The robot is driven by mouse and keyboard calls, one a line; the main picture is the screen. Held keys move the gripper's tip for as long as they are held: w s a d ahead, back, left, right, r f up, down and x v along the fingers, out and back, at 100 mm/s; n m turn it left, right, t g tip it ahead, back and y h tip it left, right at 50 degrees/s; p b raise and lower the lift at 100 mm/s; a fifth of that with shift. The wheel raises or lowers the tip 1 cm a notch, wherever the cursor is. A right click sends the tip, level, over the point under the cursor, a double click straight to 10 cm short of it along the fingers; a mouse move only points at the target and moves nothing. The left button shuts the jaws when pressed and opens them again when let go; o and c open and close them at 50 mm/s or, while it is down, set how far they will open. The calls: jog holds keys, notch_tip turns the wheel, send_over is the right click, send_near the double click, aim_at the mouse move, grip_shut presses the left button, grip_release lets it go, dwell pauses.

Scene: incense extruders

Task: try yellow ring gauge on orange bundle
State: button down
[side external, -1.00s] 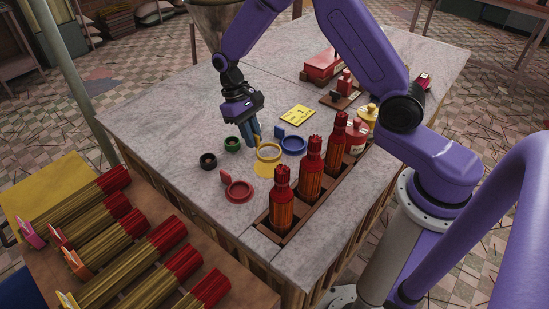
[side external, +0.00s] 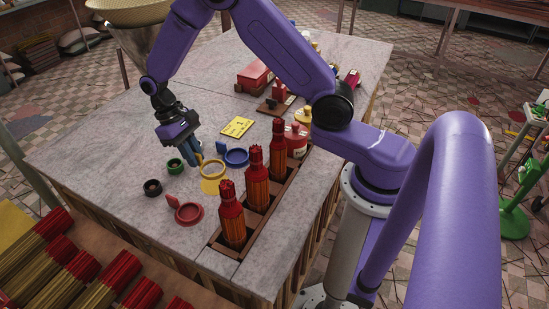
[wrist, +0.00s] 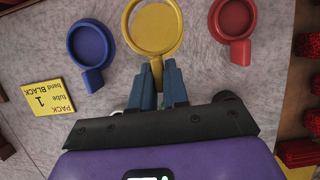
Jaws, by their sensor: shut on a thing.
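The yellow ring gauge (side external: 213,187) is in front of my gripper (side external: 193,160) in the side view. In the wrist view, my gripper (wrist: 158,75) is shut on the short handle of the yellow ring gauge (wrist: 181,30), and its ring points away from the fingers. The ring looks slightly above the table; the exact gap is hard to tell. Several red-tipped stick bundles (side external: 83,266) lie at the lower left of the side view. Their tag ends are mostly cut off now, so I cannot tell for sure which is the orange bundle.
A blue ring gauge (side external: 236,157), red ring gauge (side external: 188,214), green ring (side external: 175,166) and black ring (side external: 153,188) lie close around. A yellow card (side external: 237,127) lies behind. The left tabletop is clear.

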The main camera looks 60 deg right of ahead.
notch_tip(320, 180, up, 21)
jog(key=s+d, duration=1.1)
jog(key=s, duration=0.1)
send_near(278, 146)
jog(key=shift+w+d+r, duration=0.3)
jog(key=shift+w+d, duration=0.1)
jog(key=shift+w, duration=0.35)
jog(key=shift+w+d+r, duration=0.25)
jog(key=shift+w+d, duration=0.2)
jog(key=shift+w, duration=0.3)
jog(key=shift+f, duration=1.9)
jog(key=shift+f, duration=2.55)
